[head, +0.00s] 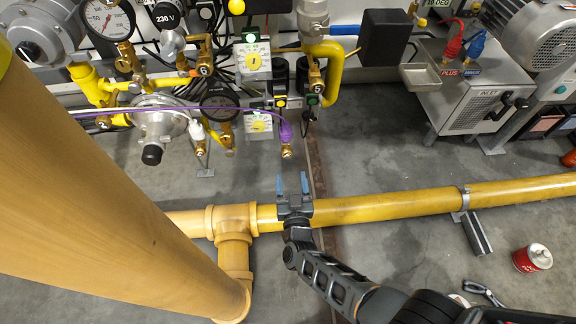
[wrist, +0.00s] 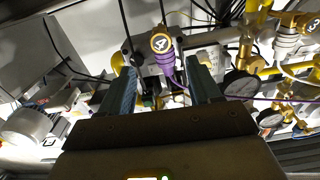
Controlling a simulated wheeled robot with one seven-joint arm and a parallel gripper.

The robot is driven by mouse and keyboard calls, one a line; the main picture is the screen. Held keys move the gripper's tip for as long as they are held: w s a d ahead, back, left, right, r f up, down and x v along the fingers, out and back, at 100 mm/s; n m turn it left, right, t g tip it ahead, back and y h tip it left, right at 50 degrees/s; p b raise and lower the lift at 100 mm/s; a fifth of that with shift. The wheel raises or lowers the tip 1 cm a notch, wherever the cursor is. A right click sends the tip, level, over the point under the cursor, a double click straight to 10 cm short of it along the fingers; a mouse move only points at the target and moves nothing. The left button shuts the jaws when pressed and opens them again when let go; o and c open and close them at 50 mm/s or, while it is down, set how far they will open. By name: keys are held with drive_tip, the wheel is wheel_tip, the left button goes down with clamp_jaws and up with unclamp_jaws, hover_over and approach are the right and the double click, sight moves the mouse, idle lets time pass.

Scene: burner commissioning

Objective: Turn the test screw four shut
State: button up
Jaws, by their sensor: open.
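Test screw four is a brass fitting with a black disc marked 4 (wrist: 161,42) in the wrist view. A purple hose end (wrist: 167,66) sits right beside it. In the head view I take it to be the brass piece (head: 287,153) under the purple hose end (head: 285,131), its number not readable there. My gripper (head: 293,182) is open and empty, in front of and below that piece in the head picture. In the wrist view the two fingers of my gripper (wrist: 162,66) stand apart, with the screw ahead between and slightly beyond their tips. No contact shows.
A large yellow pipe (head: 400,205) crosses the floor beside my gripper. A thick pipe (head: 90,190) fills the left. Gauges, valves and a regulator (head: 155,122) crowd the panel at the upper left. In the wrist view another fitting marked 3 (wrist: 309,22) is at the right.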

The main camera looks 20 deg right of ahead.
sight(287, 155)
drive_tip(key=b+x, duration=0.1)
drive_tip(key=x, duration=0.2)
drive_tip(key=b+x, duration=0.1)
drive_tip(key=x, duration=0.3)
drive_tip(key=shift+w+a+f+b, duration=0.15)
drive_tip(key=shift+f+b, duration=0.1)
drive_tip(key=shift+b, duration=0.15)
drive_tip(key=shift+w+r, duration=0.1)
drive_tip(key=shift+w, duration=0.3)
drive_tip(key=shift+d, duration=0.2)
drive_tip(key=c, duration=1)
